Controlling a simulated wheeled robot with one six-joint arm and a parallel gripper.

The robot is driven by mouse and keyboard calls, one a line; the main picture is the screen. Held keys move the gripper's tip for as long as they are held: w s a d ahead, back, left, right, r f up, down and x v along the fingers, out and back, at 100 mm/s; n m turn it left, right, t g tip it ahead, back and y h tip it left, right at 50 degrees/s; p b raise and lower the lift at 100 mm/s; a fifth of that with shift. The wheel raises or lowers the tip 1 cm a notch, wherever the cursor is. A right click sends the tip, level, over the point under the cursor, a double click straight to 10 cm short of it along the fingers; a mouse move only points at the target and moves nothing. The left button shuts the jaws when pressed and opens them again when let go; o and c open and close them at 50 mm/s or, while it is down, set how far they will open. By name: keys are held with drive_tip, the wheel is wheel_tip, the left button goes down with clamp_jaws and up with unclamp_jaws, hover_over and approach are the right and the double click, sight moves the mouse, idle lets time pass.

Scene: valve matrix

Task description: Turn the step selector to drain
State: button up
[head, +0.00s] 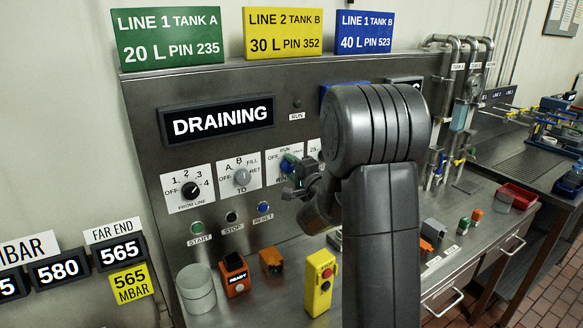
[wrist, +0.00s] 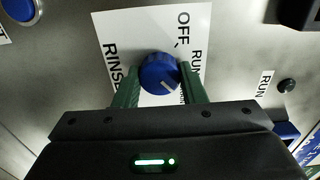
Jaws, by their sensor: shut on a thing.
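The step selector is a blue round knob (wrist: 158,73) on a white label plate (wrist: 118,22), with OFF, RUN and RINSE legible in the wrist view. A further label at the right is mostly hidden by a finger. The knob's white mark points to the lower right in the wrist view, towards that label. My gripper (wrist: 160,88) is shut on the knob, with one green finger on each side. In the head view the blue knob (head: 287,163) shows partly behind my gripper (head: 297,172). The panel display (head: 217,119) reads DRAINING.
The FROM LINE dial (head: 190,190) and TO dial (head: 241,177) are to the left. START (head: 197,228), STOP (head: 231,217) and RESET (head: 263,207) buttons sit below. A yellow control box (head: 321,283) and an orange READY box (head: 235,274) stand on the bench. My arm hides part of the panel.

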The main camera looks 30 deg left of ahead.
idle(0.3)
drive_tip(key=o, duration=1)
drive_tip(key=b+v, duration=0.3)
drive_tip(key=v, duration=1.1)
drive_tip(key=shift+a, duration=0.2)
drive_tip(key=p+x, duration=0.3)
drive_tip(key=x, duration=1)
drive_tip(key=shift+w+a, duration=0.25)
